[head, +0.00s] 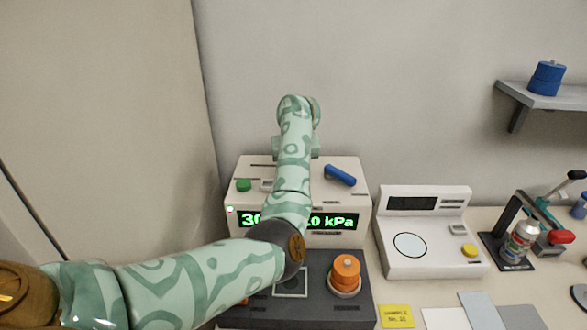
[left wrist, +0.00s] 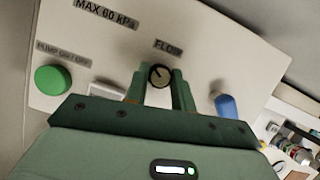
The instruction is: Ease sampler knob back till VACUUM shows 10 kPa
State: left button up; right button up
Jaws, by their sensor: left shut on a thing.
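The sampler (head: 240,168) is a pale box with a green-lit display (head: 338,221). My left arm covers the display's middle; "30" shows at its left and "0 kPa" at its right, so I cannot read it whole. In the left wrist view, a small round dark-faced knob (left wrist: 159,74) with a light rim sits under the label FLOW. My left gripper (left wrist: 160,82) is shut on this knob, a finger on each side. In the head view the knob and fingertips are hidden behind my arm. My right gripper is not in view.
A green pump button (left wrist: 54,80) is left of the knob and a blue lever (head: 340,175) is right of it. An orange stacked piece (head: 346,270) stands on the dark front base. A white device (head: 428,262) and a bottle (head: 521,240) stand farther right.

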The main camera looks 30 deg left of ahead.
pick_arm(q)
jog(key=shift+n, duration=0.6)
jog(key=o, duration=1)
jog(key=shift+r, duration=0.15)
jog(key=p+v, duration=0.4)
jog(key=v, duration=1.2)
jog(key=shift+w+d+p, duration=0.2)
jog(key=shift+d+p, duration=0.05)
jog(key=shift+p, duration=0.1)
